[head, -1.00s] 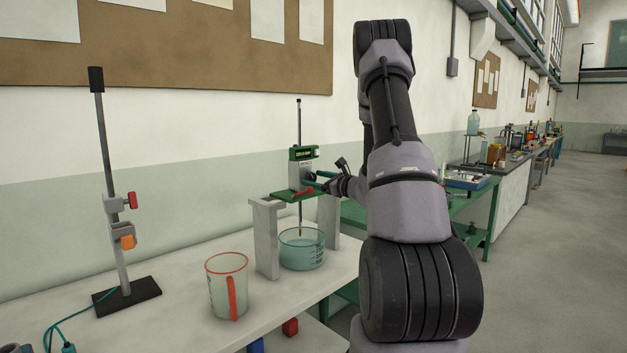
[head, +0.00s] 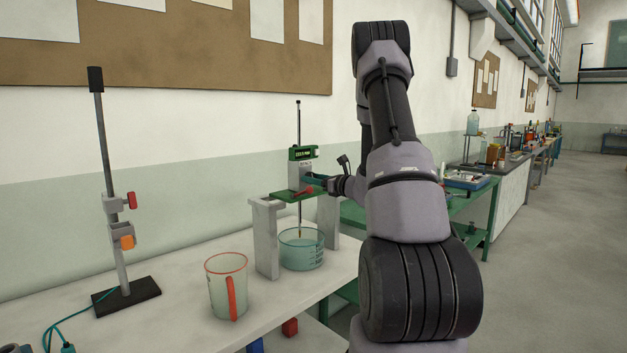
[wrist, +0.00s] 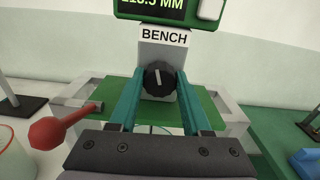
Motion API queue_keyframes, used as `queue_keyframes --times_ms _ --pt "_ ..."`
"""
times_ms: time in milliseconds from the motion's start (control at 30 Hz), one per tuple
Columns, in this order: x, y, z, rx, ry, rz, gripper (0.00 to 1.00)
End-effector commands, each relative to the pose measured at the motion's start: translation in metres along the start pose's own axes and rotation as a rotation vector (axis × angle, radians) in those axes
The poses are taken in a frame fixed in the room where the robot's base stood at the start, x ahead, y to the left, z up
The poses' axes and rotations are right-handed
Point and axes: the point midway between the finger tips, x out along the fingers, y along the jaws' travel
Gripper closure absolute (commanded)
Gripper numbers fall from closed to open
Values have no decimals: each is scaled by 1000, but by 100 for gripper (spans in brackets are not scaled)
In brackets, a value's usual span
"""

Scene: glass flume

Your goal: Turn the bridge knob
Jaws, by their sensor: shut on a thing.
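The bridge knob (wrist: 160,80) is round and black with a white pointer line close to upright. It sits under the "BENCH" label on the grey body of the gauge, which also shows in the head view (head: 295,174). My gripper (wrist: 160,74) has its two teal fingers on the left and right sides of the knob and is shut on it. The green display (wrist: 165,8) above shows a reading in MM, cut off at the top edge. In the head view my arm reaches in from the right, and the knob cannot be made out.
A red-ended lever (wrist: 47,133) stands close left of my fingers. The green plate (head: 282,196) rests on pale blocks (head: 264,238) above a glass dish (head: 302,250). A jug (head: 226,288) and a clamp stand (head: 128,290) are to the left.

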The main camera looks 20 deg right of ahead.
Motion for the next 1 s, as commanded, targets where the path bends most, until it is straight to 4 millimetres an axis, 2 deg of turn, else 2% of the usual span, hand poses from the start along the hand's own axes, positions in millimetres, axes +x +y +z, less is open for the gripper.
queue_keyframes --times_ms 200,500,533,600,867,1000 --pt "0 0 0 149 1 0 100" --pt "0 0 0 159 1 0 100" --pt "0 0 0 159 1 0 44" --pt "0 0 0 159 1 0 22" --pt "0 0 0 158 0 0 22" --pt "-7 -1 0 159 0 -2 22"
